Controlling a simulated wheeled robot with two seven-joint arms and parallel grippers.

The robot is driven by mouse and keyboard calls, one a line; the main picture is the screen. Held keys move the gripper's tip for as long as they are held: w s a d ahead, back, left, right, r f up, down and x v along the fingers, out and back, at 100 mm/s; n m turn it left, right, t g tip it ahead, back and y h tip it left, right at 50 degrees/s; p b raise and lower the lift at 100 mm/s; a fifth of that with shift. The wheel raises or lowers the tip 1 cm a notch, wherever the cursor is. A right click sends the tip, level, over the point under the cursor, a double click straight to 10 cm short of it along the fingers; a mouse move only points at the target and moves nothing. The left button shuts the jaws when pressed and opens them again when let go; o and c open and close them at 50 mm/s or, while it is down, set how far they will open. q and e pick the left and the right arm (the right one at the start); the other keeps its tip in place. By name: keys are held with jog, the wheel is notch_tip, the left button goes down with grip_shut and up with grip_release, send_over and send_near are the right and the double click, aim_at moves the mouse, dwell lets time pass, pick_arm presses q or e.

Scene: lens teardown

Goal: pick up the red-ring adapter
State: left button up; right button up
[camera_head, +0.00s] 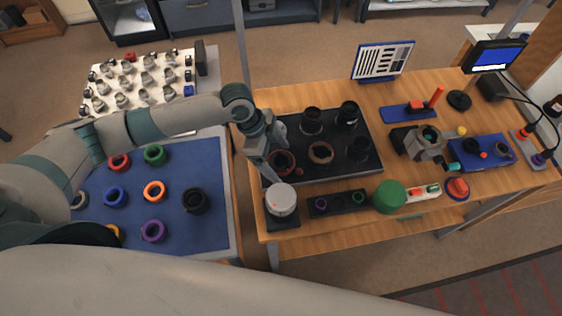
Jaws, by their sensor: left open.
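A dark adapter with a red ring (281,162) lies at the front left of the black tray (357,168) on the wooden table. My left gripper (273,160) is open, pointing down at the tray's left edge, right beside this adapter. Its fingers cover part of the adapter's left side, and I cannot tell whether they touch it. A plain red ring (119,162) also lies on the blue mat at left. My right gripper is not in view.
The tray also holds a brown-ringed part (320,154) and several dark lens parts. A grey-topped cylinder (281,200) stands close in front of my left gripper. A green cylinder (389,196) stands farther right. The blue mat (178,213) holds several coloured rings.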

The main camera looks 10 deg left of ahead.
aim_at(280, 163)
pick_arm(q)
jog(key=shift+c, duration=0.6)
jog(key=c, duration=1.1)
jog(key=shift+r, duration=0.2)
jog(key=shift+r+b, duration=0.5)
jog(key=shift+r, duration=0.15)
jog(key=shift+w+d+r+b, duration=0.15)
jog(key=shift+r+b, duration=0.15)
jog(key=shift+r, duration=0.35)
jog(key=shift+s+d+r+b, duration=0.1)
jog(key=shift+r+b, duration=0.2)
jog(key=shift+r, duration=0.3)
jog(key=d+r+b, duration=0.1)
jog(key=d+r, duration=0.1)
jog(key=d, duration=0.1)
jog(key=w+d+r+b, duration=0.1)
jog(key=d+r, duration=0.1)
jog(key=d, duration=0.1)
jog(key=d+r+b, duration=0.1)
jog(key=d+r, duration=0.1)
jog(key=d, duration=0.2)
jog(key=shift+w, duration=0.2)
jog(key=shift+w+d+r, duration=0.1)
jog(key=shift+d+r, duration=0.35)
jog(key=shift+d, duration=0.1)
